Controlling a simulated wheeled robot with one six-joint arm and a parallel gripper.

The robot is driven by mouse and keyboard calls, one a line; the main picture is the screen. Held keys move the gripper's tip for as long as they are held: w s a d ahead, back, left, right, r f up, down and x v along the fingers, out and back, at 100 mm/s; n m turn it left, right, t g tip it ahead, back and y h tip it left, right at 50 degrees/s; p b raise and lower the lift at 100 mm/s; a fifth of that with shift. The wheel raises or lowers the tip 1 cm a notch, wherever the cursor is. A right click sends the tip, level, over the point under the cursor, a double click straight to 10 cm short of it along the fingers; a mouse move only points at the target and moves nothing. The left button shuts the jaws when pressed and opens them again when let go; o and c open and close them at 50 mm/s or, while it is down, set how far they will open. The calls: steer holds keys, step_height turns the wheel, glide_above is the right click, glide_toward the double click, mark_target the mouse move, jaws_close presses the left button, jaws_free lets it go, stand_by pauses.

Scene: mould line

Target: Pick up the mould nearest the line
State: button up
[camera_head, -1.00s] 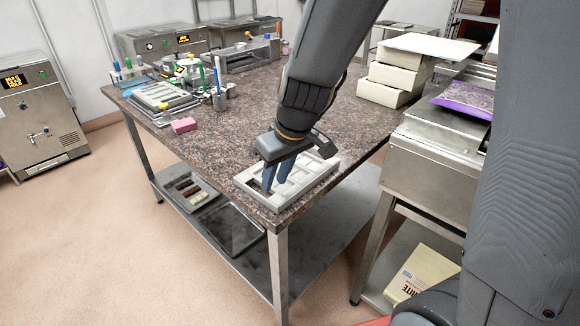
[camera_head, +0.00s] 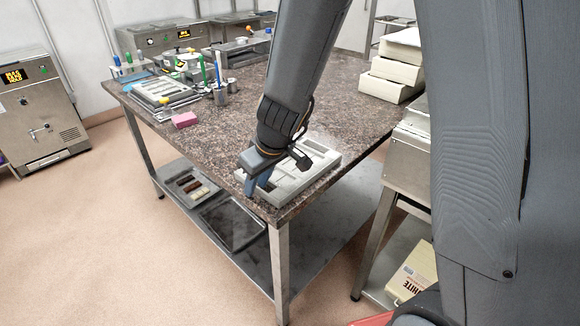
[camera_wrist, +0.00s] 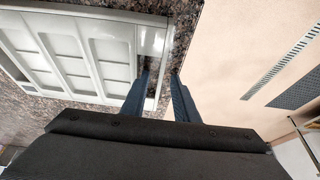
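A light grey mould (camera_head: 315,158) with rectangular cavities lies flat at the near corner of the speckled stone table (camera_head: 330,110). My gripper (camera_head: 256,187) points down at the mould's left end, hiding part of it. In the wrist view, the mould (camera_wrist: 85,50) fills the upper left, and my gripper (camera_wrist: 160,80) has its two dark fingers apart. One finger overlaps the mould's rim and the other is over the table edge. The rim appears between them; contact cannot be told.
Another grey mould (camera_head: 163,92) lies at the table's left, near bottles and a pink block (camera_head: 185,119). White boxes (camera_head: 392,75) are stacked at the back right. A steel unit (camera_head: 408,160) stands beside the table. The table's middle is clear.

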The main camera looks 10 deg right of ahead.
jaws_close()
steer(key=shift+r, duration=0.1)
step_height(320, 180, up, 32)
steer(key=p, duration=0.4)
stand_by(0.7)
